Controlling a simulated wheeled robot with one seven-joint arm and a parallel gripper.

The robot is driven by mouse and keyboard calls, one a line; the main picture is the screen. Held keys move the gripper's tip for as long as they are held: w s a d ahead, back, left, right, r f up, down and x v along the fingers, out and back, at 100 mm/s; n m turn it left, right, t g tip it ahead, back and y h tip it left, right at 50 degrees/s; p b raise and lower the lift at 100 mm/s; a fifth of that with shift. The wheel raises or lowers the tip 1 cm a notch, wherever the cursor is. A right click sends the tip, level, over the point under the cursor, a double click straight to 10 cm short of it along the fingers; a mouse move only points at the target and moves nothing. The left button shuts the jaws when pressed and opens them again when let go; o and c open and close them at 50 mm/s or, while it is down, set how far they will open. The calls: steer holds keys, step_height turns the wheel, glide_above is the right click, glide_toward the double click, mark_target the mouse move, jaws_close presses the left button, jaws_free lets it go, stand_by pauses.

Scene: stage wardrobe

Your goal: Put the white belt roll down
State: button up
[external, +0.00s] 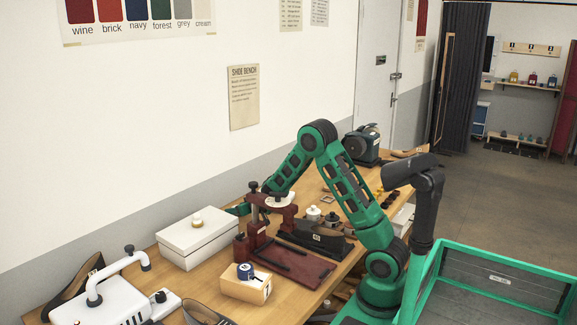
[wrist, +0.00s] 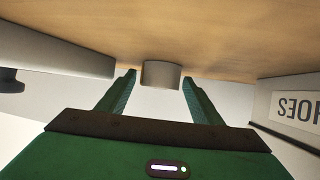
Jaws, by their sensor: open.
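My gripper (wrist: 160,84) is open, with its two green fingers apart. A pale round roll (wrist: 161,74), which looks like the white belt roll, stands against the wooden bench top between the fingertips. Gaps show on both sides of it, so neither finger touches it. In the external view my gripper (external: 240,209) reaches low over the bench, just behind the right end of a white box (external: 190,244). The roll between the fingers cannot be made out there.
A small pale roll (external: 197,220) sits on the box lid. A dark red press (external: 262,225) stands close to my gripper. A blue roll (external: 245,271) on a wooden block is nearer the front. A box marked SHOES (wrist: 290,105) is close on the right in the wrist view.

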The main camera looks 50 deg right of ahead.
steer(key=shift+v, duration=2.1)
steer(key=shift+w+r, duration=0.1)
steer(key=shift+x, duration=2.05)
steer(key=shift+r, duration=3.75)
steer(key=shift+f, duration=0.1)
